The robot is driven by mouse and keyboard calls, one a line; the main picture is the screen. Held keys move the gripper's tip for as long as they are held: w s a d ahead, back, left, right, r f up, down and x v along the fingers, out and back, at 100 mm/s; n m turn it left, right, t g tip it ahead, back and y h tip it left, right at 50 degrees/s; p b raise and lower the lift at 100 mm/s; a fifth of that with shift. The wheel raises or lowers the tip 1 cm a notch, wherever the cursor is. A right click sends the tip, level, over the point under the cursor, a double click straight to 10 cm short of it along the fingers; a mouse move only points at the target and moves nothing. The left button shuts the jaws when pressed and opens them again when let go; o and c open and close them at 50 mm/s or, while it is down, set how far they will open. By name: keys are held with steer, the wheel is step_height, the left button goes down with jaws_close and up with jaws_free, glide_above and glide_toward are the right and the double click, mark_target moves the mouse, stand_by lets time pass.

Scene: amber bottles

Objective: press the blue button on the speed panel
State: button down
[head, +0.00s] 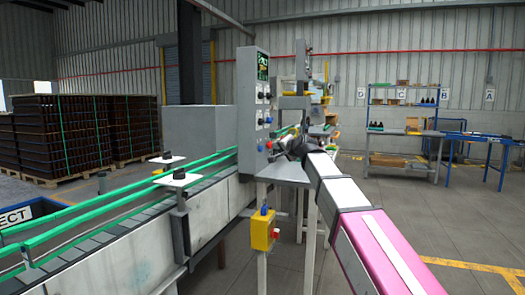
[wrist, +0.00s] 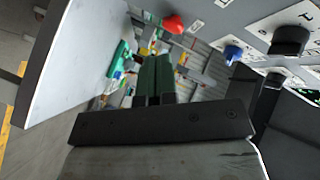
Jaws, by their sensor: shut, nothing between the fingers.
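The speed panel (head: 246,112) is a tall grey box with a dark display and knobs, left of centre in the head view. Its face also shows in the wrist view (wrist: 215,28). The blue button (wrist: 233,53) is on that face, right of my fingertips in the wrist view; a small blue spot (head: 268,120) shows on the panel in the head view. My gripper (wrist: 155,60) is shut and empty, its two fingers side by side. It is apart from the blue button in the wrist view. In the head view its tips are too small to make out.
A red button (wrist: 173,24) and a black knob (wrist: 290,41) flank the blue button. A conveyor with green rails (head: 120,195) runs to the left. A yellow box with a red button (head: 262,230) hangs below the panel. Open floor lies at right.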

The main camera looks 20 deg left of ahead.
steer(key=shift+w+a, duration=0.2)
steer(key=shift+a, duration=2.15)
steer(key=shift+a, duration=0.15)
steer(key=shift+a, duration=0.25)
steer(key=shift+w+a, duration=0.1)
steer(key=shift+a, duration=0.35)
stand_by(1.0)
steer(key=shift+d, duration=0.9)
steer(key=d, duration=0.5)
steer(key=shift+s, duration=0.3)
